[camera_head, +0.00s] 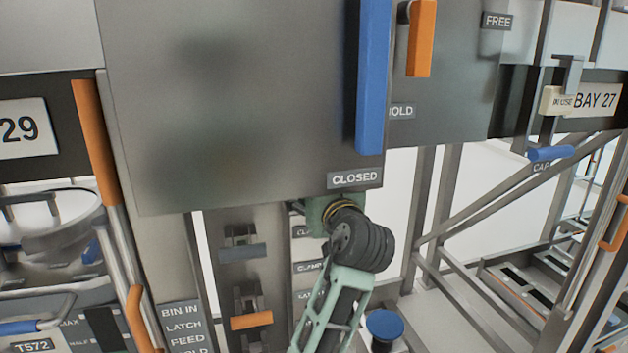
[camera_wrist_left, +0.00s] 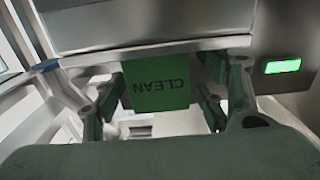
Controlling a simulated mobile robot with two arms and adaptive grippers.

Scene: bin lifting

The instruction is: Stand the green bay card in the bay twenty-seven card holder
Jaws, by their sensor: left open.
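The green card (camera_wrist_left: 155,82), marked CLEAN and upside down in the left wrist view, is between the spread fingers of my left gripper (camera_wrist_left: 162,92). The fingers are open, with gaps at the card's sides. The card's upper edge meets a grey metal edge; what supports it is unclear. In the head view an arm of mine rises from below and its gripper end passes behind the large grey panel, so its fingers are hidden. At the right, a grey bracket (camera_head: 568,66) beside the BAY 27 sign (camera_head: 597,101) has a cream IN USE card (camera_head: 551,101) at it. My right gripper is not seen.
The large panel (camera_head: 235,110), with a blue handle (camera_head: 373,80) and a CLOSED label (camera_head: 355,178), fills the upper middle. Orange handles (camera_head: 421,40) and rails stand around it. A blue handle (camera_head: 550,153) hangs under the bay sign. A green light (camera_wrist_left: 283,66) glows beside the left gripper.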

